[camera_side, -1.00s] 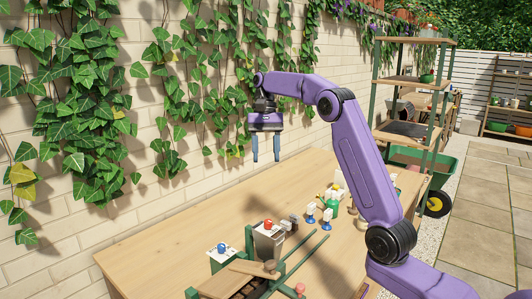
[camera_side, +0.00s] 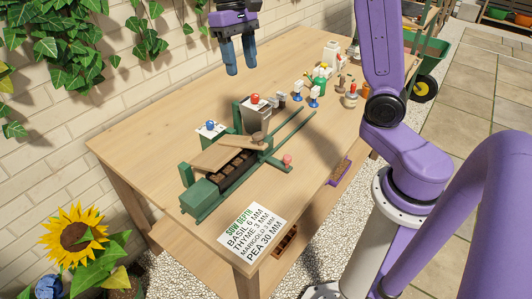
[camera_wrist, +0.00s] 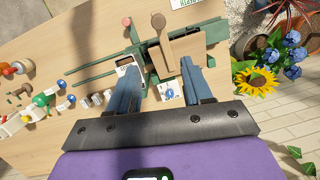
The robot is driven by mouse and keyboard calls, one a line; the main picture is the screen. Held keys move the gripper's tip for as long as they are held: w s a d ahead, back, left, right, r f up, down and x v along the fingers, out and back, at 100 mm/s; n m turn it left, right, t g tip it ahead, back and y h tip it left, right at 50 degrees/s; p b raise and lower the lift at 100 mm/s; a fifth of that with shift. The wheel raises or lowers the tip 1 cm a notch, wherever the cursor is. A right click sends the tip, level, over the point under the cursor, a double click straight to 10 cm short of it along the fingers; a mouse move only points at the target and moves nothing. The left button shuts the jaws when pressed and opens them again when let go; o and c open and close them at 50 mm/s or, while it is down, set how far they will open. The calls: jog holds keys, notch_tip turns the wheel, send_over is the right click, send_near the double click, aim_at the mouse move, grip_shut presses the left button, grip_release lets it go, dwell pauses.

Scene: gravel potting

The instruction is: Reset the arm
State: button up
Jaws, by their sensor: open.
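My gripper (camera_side: 235,55) hangs open and empty above the far left part of the wooden table, near the brick wall, with its blue fingers pointing down. In the wrist view its two fingers (camera_wrist: 157,90) are apart with nothing between them. My purple arm stands at the right in the side view; its upper part is cut off by the top edge of the picture. The table (camera_side: 160,125) lies below the gripper, and its back left part is bare.
A green sowing rig (camera_side: 200,195) with a wooden board stands at the table's front, beside a grey box with a red button (camera_side: 256,115). Several small bottles and figures (camera_side: 315,90) stand further right. A sowing-depth card (camera_side: 250,230) lies in front. A sunflower (camera_side: 75,235) is left of the table.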

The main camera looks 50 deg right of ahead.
jog(key=s+f+n+t, duration=0.1)
jog(key=s+f+n, duration=0.2)
jog(key=s, duration=0.5)
jog(key=s+a+f+n, duration=0.1)
jog(key=s+f+n, duration=0.2)
jog(key=s+n, duration=0.3)
jog(key=s+f+n+t, duration=0.1)
jog(key=s+f+n, duration=0.2)
jog(key=s, duration=0.9)
jog(key=shift+a+f+n+t, duration=0.3)
jog(key=shift+n, duration=0.7)
